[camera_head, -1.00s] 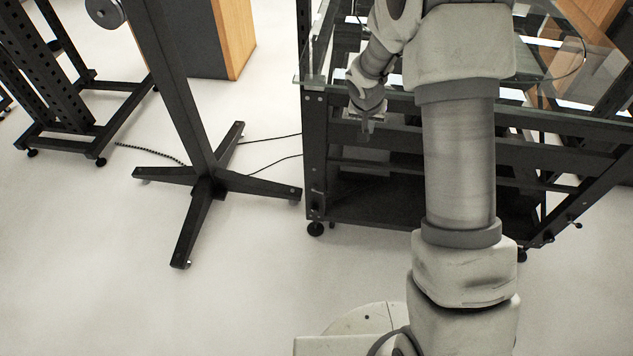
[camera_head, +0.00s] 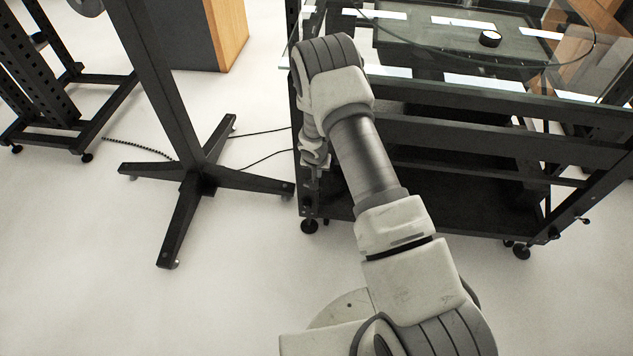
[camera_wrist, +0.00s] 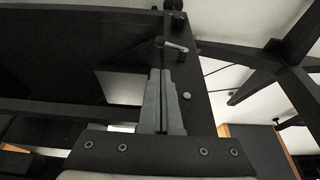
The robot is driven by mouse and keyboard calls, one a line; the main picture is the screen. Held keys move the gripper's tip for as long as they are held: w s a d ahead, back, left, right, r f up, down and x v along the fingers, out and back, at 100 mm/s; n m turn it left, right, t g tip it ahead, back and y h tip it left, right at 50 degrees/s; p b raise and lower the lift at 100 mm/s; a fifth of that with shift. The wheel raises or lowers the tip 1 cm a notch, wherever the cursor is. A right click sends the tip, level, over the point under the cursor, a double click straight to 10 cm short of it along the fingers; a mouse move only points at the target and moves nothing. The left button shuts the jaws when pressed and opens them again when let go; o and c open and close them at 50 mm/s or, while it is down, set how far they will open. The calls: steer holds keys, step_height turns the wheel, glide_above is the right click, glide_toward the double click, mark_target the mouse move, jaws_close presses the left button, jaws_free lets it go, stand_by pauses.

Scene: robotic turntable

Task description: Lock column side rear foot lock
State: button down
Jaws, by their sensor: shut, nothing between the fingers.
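A small metal lever (camera_wrist: 174,46) sticks out near the end of a dark frame leg (camera_wrist: 190,72) in the wrist view; it looks like a foot lock lever, but its lock state I cannot tell. My gripper (camera_wrist: 160,72) is shut and empty, with its fingertips pointing at the lever and appearing just short of it; contact is not clear. In the head view my arm's end is beside the left leg of the glass-topped turntable frame (camera_head: 430,125), above a caster foot (camera_head: 308,226). The lever on that leg is hidden or too small there.
A dark column stand (camera_head: 172,90) with a cross-shaped base (camera_head: 190,185) stands left of the frame, with cables on the floor. A wood-sided cabinet (camera_head: 228,35) is behind. A lever (camera_head: 554,233) shows at the frame's right leg. The front floor is clear.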

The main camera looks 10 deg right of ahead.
mark_target(320, 188)
steer(key=b+x, duration=0.3)
steer(key=x, duration=0.7)
steer(key=shift+d, duration=0.2)
stand_by(0.5)
steer(key=shift+a+y, duration=0.1)
steer(key=shift+y, duration=0.2)
